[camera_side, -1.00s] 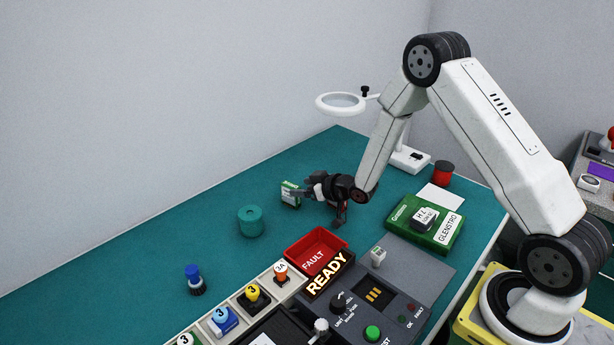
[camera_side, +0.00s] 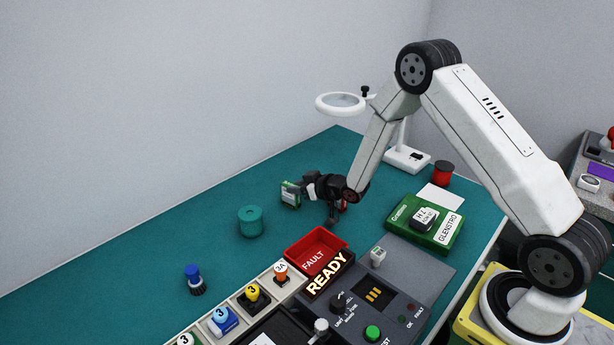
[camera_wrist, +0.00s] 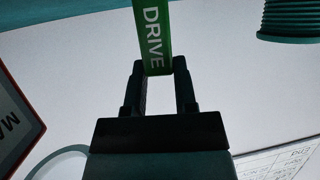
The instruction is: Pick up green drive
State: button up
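The green drive (camera_side: 290,194) stands on the teal mat left of my gripper in the side view. It has a green edge and a paler face. In the wrist view, the green drive (camera_wrist: 152,32) shows its edge with the word DRIVE, and its near end lies at the fingertips. My gripper (camera_wrist: 160,66) is open, with the fingers apart and a gap beside the right finger. The drive's near end overlaps the left fingertip in this picture; I cannot tell whether they touch. In the side view, my gripper (camera_side: 302,190) is low over the mat, close to the drive.
A teal ribbed cylinder (camera_side: 250,222) stands left of the drive. A red FAULT tray (camera_side: 298,250) and control panel (camera_side: 410,286) lie in front. A green box (camera_side: 438,238) is to the right. A ring magnifier lamp (camera_side: 341,103) stands behind. The mat's left side is mostly clear.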

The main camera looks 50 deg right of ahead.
grip_shut()
jog(key=shift+r, duration=0.1)
jog(key=shift+r, duration=1)
jog(key=s+a+r, duration=0.1)
jog(key=s+r, duration=1)
jog(key=s, duration=0.3)
jog(key=shift+a, duration=0.15)
jog(key=shift+a+f, duration=0.1)
